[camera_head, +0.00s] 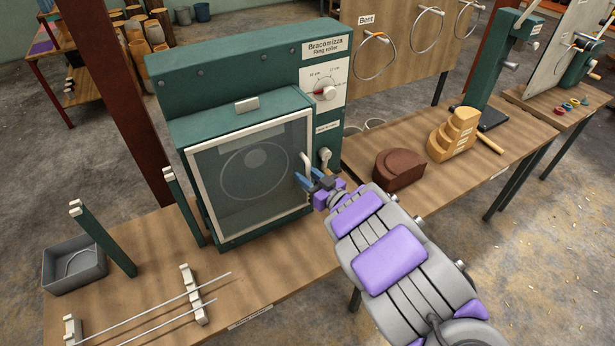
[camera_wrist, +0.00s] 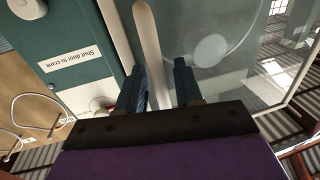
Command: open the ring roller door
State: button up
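The ring roller (camera_head: 245,75) is a green cabinet on a wooden bench. A pale upright door handle (camera_head: 305,162) is at the door's right edge. My gripper (camera_head: 309,177) is at the lower part of this handle. In the wrist view, the blue fingers of my gripper (camera_wrist: 162,82) are apart, with the handle (camera_wrist: 149,45) running between them. I cannot tell whether either finger touches it.
A crank knob (camera_head: 324,157) stands just right of the handle. A label (camera_wrist: 70,62) beside the door reads "Shut door to crank". A brown block (camera_head: 400,168) and a stepped wooden block (camera_head: 453,135) sit right of the roller. Metal rods (camera_head: 165,310) lie on supports at the front left.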

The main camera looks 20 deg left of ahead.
grip_shut()
jog(key=shift+d, duration=0.1)
dwell(0.6)
